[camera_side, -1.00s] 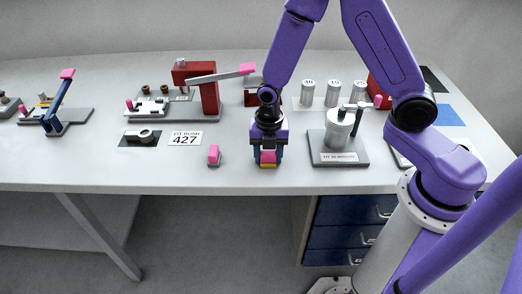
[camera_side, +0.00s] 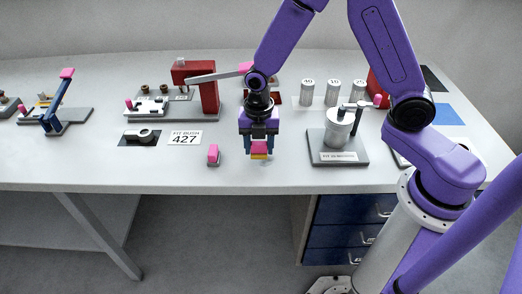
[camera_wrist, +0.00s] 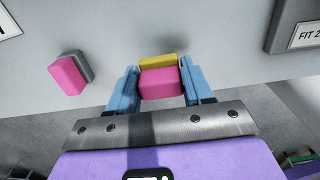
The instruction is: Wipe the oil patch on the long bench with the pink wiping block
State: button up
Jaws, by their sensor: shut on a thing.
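My gripper (camera_side: 259,147) is shut on the pink wiping block (camera_side: 259,149), which has a yellow layer at its lower end. In the wrist view the pink block (camera_wrist: 160,84) sits between the two blue fingers of my gripper (camera_wrist: 161,86), with its yellow part (camera_wrist: 158,62) on the far side. The block is over the front part of the long bench (camera_side: 80,165); a small shadow lies below it, and I cannot tell the exact gap. I cannot make out an oil patch; a faint dark area beside the block in the wrist view may be shadow.
A second pink piece with a grey side (camera_side: 213,155) stands left of my gripper. A grey fixture with a metal cylinder (camera_side: 340,130) is close on the right. A red press (camera_side: 208,95) stands behind left.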

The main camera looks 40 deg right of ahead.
aim_at(265, 153)
jog(key=shift+r, duration=2.5)
jog(key=shift+f, duration=0.15)
jog(key=shift+f, duration=2.95)
notch_tip(265, 153, down, 2)
jog(key=shift+f, duration=0.15)
jog(key=shift+s+d, duration=0.6)
jog(key=shift+c, duration=1)
jog(key=shift+s+d, duration=0.8)
jog(key=shift+w+a+r, duration=0.15)
jog(key=shift+w+a, duration=0.6)
jog(key=shift+w+a+r, duration=0.15)
jog(key=shift+w+a, duration=0.55)
jog(key=shift+r, duration=3.9)
